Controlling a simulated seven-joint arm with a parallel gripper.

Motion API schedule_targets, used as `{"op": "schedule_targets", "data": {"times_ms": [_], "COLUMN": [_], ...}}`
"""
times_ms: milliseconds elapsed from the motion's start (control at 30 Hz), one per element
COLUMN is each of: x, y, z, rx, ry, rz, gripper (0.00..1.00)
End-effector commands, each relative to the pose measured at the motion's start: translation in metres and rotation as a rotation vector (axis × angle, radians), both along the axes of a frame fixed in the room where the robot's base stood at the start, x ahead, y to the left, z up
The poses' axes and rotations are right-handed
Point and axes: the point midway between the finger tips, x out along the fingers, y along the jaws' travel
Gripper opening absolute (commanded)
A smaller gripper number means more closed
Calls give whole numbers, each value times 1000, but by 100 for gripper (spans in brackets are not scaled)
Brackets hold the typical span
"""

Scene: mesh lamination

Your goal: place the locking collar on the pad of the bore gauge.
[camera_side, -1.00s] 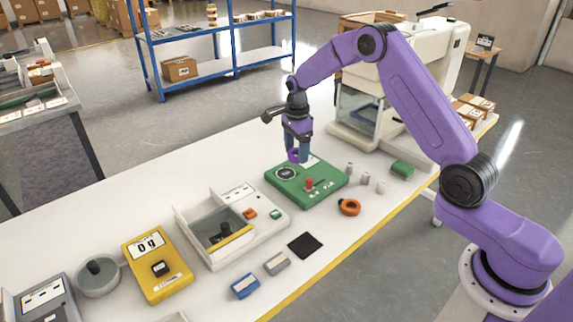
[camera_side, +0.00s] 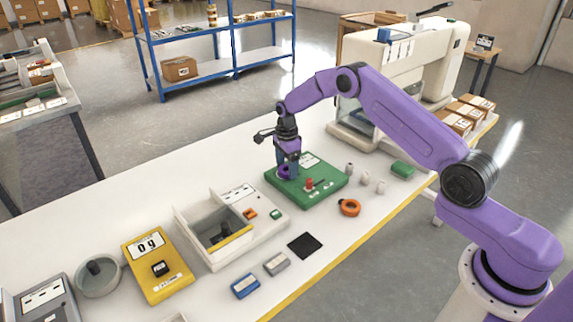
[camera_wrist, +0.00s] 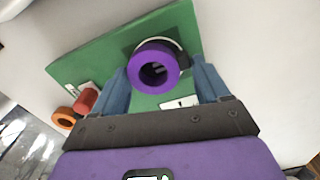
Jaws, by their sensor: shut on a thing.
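The locking collar is a purple ring; it shows in the wrist view (camera_wrist: 140,78) between my blue fingers and in the side view (camera_side: 283,172). My gripper (camera_side: 288,166) is shut on it and points down over the left part of the green bore gauge (camera_side: 322,191). In the wrist view, the collar covers much of the gauge's round dark pad (camera_wrist: 178,46), whose pale-edged rim shows behind it. The collar is over the pad or very near it; I cannot tell whether they touch. The gauge also carries a red knob (camera_side: 310,183) and a white label.
A white tray unit (camera_side: 265,229) stands to the left. A large cream machine (camera_side: 400,70) stands behind.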

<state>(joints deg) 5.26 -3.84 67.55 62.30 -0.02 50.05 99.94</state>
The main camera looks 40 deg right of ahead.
Motion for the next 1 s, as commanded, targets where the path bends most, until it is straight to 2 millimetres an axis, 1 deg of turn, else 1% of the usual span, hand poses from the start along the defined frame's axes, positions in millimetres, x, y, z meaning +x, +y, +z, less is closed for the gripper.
{"op": "schedule_targets", "data": {"times_ms": [267, 300, 367, 600, 733, 867, 1000], "x": [0, 0, 0, 0, 1, 1, 1], "y": [0, 0, 0, 0, 0, 0, 1], "z": [-2, -2, -2, -1, 7, 27, 55], "rx": [0, 0, 0, 0, 0, 0, 0], "ry": [0, 0, 0, -1, -2, -5, -4], "rz": [0, 0, 0, 0, 0, 1, 0], "gripper": [42, 82, 100, 100, 100, 100, 100]}}
